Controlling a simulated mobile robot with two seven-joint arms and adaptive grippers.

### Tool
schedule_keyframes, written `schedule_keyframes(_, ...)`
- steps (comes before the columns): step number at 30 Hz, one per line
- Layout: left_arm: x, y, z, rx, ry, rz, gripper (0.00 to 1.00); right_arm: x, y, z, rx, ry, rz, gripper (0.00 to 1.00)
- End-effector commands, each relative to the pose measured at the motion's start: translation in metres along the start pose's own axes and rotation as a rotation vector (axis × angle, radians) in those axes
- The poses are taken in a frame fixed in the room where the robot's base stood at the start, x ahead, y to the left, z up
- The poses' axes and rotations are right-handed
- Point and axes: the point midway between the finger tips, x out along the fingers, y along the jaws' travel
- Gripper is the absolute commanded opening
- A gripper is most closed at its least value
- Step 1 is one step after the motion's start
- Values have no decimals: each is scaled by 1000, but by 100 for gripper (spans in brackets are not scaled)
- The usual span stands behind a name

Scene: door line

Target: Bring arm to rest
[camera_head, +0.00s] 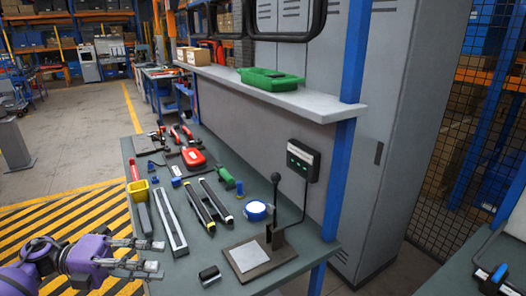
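My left gripper (148,255), on a purple arm, reaches in from the lower left. Its two fingers are spread apart with nothing between them, so it is open and empty. It is at the near left edge of the workbench (205,268), close to a long grey bar (171,222). I cannot tell whether the fingers touch the bench. My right gripper is not in view.
Tools cover the bench, among them a red tool (193,157), a blue-white tape roll (256,210) and an upright black lever (276,205) on a plate. A shelf (315,103) with a green case (270,79) overhangs the back. Striped floor (60,222) lies left.

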Motion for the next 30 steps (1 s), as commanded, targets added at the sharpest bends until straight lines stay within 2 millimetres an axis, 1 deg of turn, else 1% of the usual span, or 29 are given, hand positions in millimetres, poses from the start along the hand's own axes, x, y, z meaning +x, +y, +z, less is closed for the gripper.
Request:
schedule_keyframes(1,-2,-11,23,-5,-95,-47,39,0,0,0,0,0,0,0)
schedule_keyframes(2,-4,-18,38,-11,-159,-79,39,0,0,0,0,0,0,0)
schedule_keyframes(3,-9,-28,59,-23,-251,-124,39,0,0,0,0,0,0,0)
schedule_keyframes(4,-15,-36,76,-36,-324,-158,39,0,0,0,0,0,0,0)
schedule_keyframes(5,-23,-42,93,-50,-397,-193,39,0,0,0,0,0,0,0)
schedule_keyframes(6,-35,-49,114,-74,-497,-237,39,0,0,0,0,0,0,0)
schedule_keyframes(8,-58,-56,145,-119,-645,-298,39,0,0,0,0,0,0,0)
schedule_keyframes(9,-75,-58,163,-154,-744,-337,39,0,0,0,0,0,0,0)
schedule_keyframes(11,-103,-57,188,-216,-889,-389,39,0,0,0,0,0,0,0)
schedule_keyframes(12,-123,-53,202,-261,-984,-419,39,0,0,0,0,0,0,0)
schedule_keyframes(14,-152,-43,218,-334,-1116,-456,39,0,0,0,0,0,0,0)
schedule_keyframes(15,-169,-35,225,-385,-1197,-476,39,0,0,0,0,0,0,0)
schedule_keyframes(17,-194,-20,233,-458,-1307,-497,39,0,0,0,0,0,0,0)
schedule_keyframes(18,-208,-10,236,-507,-1374,-507,39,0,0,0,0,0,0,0)
schedule_keyframes(20,-227,6,238,-577,-1465,-516,39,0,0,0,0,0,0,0)
schedule_keyframes(21,-238,17,238,-625,-1522,-519,39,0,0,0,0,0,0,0)
schedule_keyframes(23,-254,34,235,-697,-1603,-520,39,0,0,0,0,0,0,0)
schedule_keyframes(24,-263,46,232,-745,-1654,-517,39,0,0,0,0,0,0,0)
schedule_keyframes(26,-275,64,226,-819,-1727,-509,39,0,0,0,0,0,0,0)
schedule_keyframes(27,-259,86,216,-848,-1709,-496,39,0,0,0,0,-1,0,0)
schedule_keyframes(30,-234,124,195,-914,-1691,-478,39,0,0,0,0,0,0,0)
